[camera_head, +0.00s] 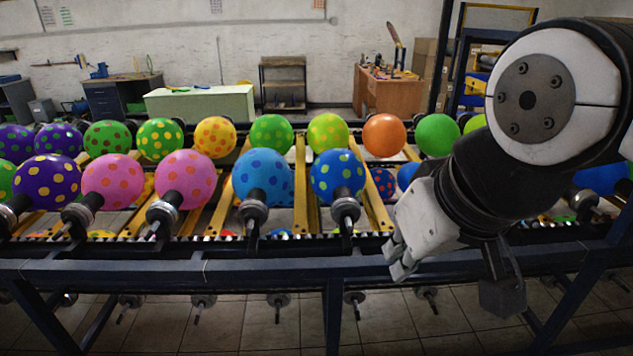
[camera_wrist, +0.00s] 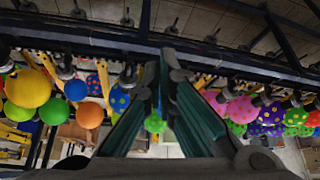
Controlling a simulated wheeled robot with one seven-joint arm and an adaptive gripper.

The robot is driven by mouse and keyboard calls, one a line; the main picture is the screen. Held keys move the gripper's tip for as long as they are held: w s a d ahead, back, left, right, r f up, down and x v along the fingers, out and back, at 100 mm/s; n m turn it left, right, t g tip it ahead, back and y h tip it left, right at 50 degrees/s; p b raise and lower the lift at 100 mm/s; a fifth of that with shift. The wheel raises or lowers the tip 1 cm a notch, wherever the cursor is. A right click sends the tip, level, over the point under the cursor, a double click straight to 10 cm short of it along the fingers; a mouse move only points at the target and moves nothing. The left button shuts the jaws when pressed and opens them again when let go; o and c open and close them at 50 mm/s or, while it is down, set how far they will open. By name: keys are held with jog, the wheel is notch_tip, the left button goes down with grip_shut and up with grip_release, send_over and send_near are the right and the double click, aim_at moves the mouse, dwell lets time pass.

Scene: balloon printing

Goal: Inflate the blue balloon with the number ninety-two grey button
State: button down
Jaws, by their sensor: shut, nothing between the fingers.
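Several blue balloons sit on the rack. A light blue one with darker dots (camera_head: 262,172) and a blue one with green dots (camera_head: 337,173) are in the front row. Another blue balloon (camera_head: 600,179) shows at the right, partly behind my arm. A plain blue balloon (camera_wrist: 75,90) shows in the wrist view. My gripper (camera_head: 395,268) is shut and empty, right of the green-dotted balloon and in front of the rack, pointing down and left. Its fingers also show in the wrist view (camera_wrist: 168,68). I see no grey button or number ninety-two in either view.
The rack's dark front rail (camera_head: 190,271) runs across below the balloons. Black nozzles (camera_head: 345,208) stick out toward me under the front row. Pink balloons (camera_head: 185,178) are to the left, and an orange one (camera_head: 384,135) is behind.

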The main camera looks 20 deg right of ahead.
jog(key=shift+s+a, duration=0.15)
jog(key=shift+a, duration=0.2)
